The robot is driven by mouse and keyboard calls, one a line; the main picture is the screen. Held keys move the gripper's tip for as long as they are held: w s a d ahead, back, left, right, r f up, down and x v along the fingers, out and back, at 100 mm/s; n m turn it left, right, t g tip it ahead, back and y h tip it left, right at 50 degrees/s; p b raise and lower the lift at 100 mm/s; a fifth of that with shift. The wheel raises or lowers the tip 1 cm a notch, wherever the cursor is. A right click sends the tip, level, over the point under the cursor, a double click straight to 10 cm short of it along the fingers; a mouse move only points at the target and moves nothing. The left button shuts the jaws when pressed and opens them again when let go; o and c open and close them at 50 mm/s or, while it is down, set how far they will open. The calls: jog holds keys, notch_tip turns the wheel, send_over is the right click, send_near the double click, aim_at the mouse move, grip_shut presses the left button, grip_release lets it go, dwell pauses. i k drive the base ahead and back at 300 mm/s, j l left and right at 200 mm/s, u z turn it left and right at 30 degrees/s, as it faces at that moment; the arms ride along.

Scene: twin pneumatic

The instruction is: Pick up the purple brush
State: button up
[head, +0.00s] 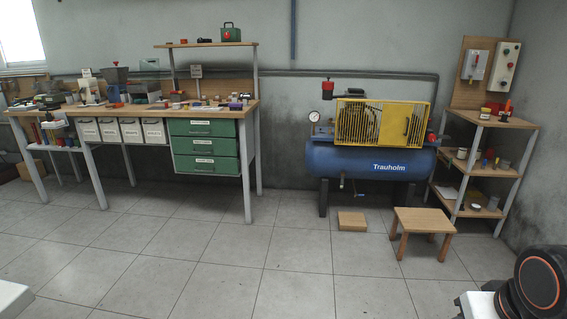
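A small purple item (235,106) lies near the right front end of the wooden workbench top (150,107), among other small objects. It is too small in the picture to tell whether it is the brush. My gripper is not in view; only a black and orange part of my arm shows at the lower right.
A blue compressor (340,164) with a yellow guard stands right of the bench. A small wooden stool (422,220) and a low wooden block (352,221) are on the floor before it. A corner shelf (492,174) stands at the right. The tiled floor before the bench is clear.

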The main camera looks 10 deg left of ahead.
aim_at(233, 106)
jog(key=i+u, duration=0.15)
jog(key=i, duration=0.65)
jog(key=i+l+u, duration=0.15)
jog(key=i, duration=0.7)
jog(key=i+j+u, duration=0.4)
jog(key=i, duration=0.4)
jog(key=i+u, duration=0.35)
jog(key=i, duration=0.45)
jog(key=i+j, duration=0.25)
jog(key=j, duration=0.15)
jog(key=i+j, duration=0.5)
jog(key=j, duration=0.25)
